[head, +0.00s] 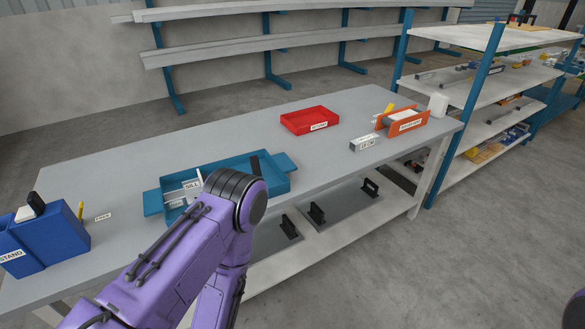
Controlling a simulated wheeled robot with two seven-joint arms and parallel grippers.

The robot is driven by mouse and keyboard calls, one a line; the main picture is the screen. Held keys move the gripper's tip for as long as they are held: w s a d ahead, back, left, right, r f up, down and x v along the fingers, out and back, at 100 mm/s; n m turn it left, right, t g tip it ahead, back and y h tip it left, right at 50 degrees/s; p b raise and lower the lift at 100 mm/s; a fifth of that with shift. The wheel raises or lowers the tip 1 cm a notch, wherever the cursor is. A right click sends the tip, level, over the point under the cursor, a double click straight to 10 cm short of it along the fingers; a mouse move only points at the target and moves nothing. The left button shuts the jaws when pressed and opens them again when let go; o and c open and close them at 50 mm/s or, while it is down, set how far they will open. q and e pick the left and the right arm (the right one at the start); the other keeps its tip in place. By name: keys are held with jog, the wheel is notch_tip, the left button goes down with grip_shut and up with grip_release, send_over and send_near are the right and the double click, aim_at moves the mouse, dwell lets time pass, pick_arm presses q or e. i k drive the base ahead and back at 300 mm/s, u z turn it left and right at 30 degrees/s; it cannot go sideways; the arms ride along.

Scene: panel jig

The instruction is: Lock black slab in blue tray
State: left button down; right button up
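The blue tray (272,186) is a teal, shallow, open tray with end tabs on the workbench. Several flat dark panels lie on the shelf under the bench: a grey one with black handles (345,212), another grey one partly behind my arm (272,238), and a darker, near-black one (398,180) at the right. I cannot tell for certain which is the black slab. Neither gripper shows.
The grey workbench (120,165) holds a blue stand (62,240) at left, a red tray (309,114), an orange labelled holder (408,128) and a small labelled block (364,144). Bench top between the blue and red trays is clear. Shelving (470,90) stands at right; open floor lies in front.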

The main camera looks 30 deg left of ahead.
aim_at(255, 163)
jog(key=u, duration=1.4)
jog(key=k, duration=0.1)
jog(key=z, duration=2.3)
jog(key=i, duration=0.8)
jog(key=u, duration=1.15)
jog(key=i, duration=0.6)
jog(key=u, duration=0.6)
